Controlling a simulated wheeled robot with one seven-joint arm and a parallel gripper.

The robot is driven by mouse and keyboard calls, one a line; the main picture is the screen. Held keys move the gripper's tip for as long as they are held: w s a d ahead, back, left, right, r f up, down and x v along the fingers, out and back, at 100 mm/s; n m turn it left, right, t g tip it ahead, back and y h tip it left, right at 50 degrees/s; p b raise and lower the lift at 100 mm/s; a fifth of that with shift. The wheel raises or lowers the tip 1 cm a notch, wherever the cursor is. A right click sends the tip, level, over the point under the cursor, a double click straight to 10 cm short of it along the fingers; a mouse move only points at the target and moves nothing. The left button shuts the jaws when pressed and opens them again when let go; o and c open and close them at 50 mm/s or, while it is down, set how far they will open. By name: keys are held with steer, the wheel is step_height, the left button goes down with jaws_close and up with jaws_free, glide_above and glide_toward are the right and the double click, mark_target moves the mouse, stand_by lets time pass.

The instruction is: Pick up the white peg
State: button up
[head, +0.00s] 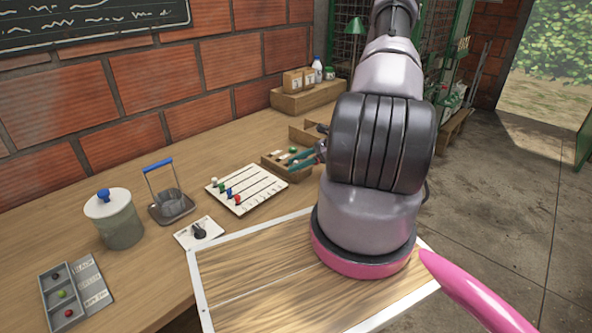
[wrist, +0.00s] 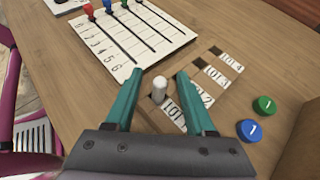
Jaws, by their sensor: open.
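My gripper (wrist: 158,74) is open, with one teal finger to the left of the peg and one to the right. Both fingers look apart from the peg; how their height compares with it I cannot tell. In the head view my gripper (head: 308,154) is over the wooden block (head: 290,172), partly behind my arm. There the peg is too small to make out surely. A white-topped knob (head: 214,182) also shows on the slotted board.
The slotted board (head: 245,190) with coloured knobs lies left of the block. A green disc (wrist: 264,105) and a blue disc (wrist: 249,130) lie right of my gripper. A lidded pot (head: 118,225), a metal holder (head: 172,205) and a sorting tray (head: 62,295) stand further left.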

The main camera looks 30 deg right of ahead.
jaws_close()
